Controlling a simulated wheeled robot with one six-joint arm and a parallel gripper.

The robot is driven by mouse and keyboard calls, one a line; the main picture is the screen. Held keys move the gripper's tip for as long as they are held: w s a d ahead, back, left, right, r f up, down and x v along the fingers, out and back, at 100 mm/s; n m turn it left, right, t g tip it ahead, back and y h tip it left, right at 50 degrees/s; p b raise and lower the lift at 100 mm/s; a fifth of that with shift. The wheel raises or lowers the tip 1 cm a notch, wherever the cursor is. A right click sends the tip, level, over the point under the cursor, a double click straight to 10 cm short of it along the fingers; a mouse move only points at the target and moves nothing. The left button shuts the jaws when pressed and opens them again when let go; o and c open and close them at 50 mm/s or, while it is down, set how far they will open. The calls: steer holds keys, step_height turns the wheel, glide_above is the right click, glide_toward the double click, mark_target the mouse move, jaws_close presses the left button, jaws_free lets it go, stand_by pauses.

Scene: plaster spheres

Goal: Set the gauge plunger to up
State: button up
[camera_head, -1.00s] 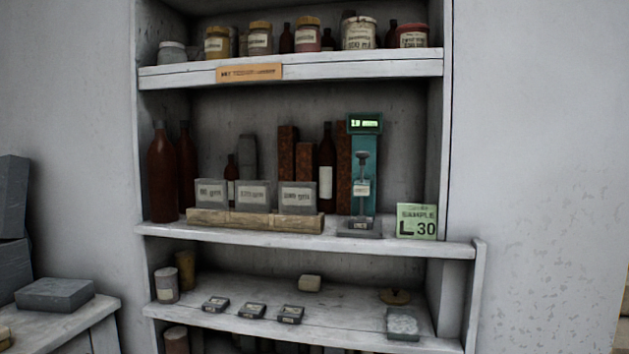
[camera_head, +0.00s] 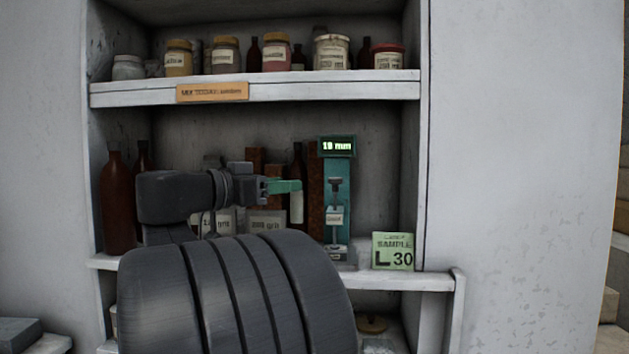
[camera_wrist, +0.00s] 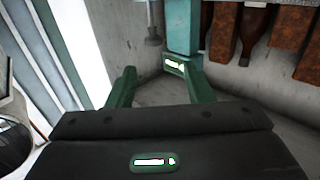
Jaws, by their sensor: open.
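The gauge (camera_head: 345,171) is a teal post on a grey base on the middle shelf, with a lit green display on top that seems to read 19 mm. Its plunger (camera_head: 335,185) has a dark knob on a thin rod above a small labelled block, in front of the post. My gripper (camera_head: 298,187) has green fingers and is open and empty, just left of the plunger at about knob height. In the wrist view, the gauge post (camera_wrist: 184,30) and plunger (camera_wrist: 153,30) show beyond my open fingers (camera_wrist: 162,85), apart from them.
A green sample card (camera_head: 393,251) stands right of the gauge. Brown bottles (camera_head: 298,190) and rust-coloured blocks stand behind and left. Labelled grey weights (camera_head: 266,222) are partly hidden by my arm. The upper shelf (camera_head: 330,89) holds several jars.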

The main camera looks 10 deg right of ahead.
mark_target(330, 180)
steer(key=p+x, duration=0.1)
steer(key=x, duration=0.3)
steer(key=p+x, duration=0.1)
steer(key=x, duration=0.4)
steer(key=s+p+x, duration=0.1)
steer(key=x, duration=0.3)
steer(key=shift+w+d+r, duration=0.1)
steer(key=shift+w+d, duration=0.05)
steer(key=shift+d, duration=0.3)
